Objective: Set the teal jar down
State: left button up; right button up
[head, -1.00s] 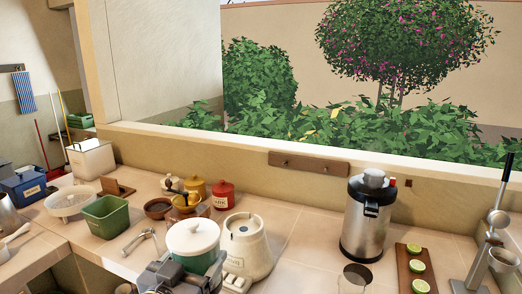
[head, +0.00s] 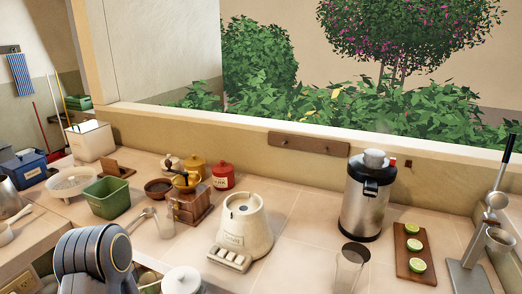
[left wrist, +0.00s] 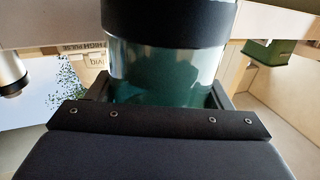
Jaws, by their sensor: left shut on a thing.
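The teal jar's white lid with its knob (head: 182,281) shows at the bottom edge of the head view. The jar's body is cut off there. In the left wrist view the teal glassy jar body (left wrist: 160,72) stands between the fingers of my left gripper (left wrist: 160,92), with a wide dark band across it. My left gripper is shut on the jar. In the head view my left forearm covers the counter to the left of the lid. I cannot tell whether the jar's base touches anything. My right gripper is not in view.
A cream appliance base (head: 242,232) stands behind the jar, with a wooden grinder (head: 188,208) to its left. A clear glass (head: 349,268), steel dispenser (head: 364,205) and lime board (head: 402,252) stand to the right. A green bin (head: 106,198) is at left. Bare counter lies between appliance and glass.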

pick_arm(q)
jog(key=shift+w+a+f, duration=0.1)
jog(key=shift+a+f, duration=0.1)
jog(key=shift+f, duration=0.7)
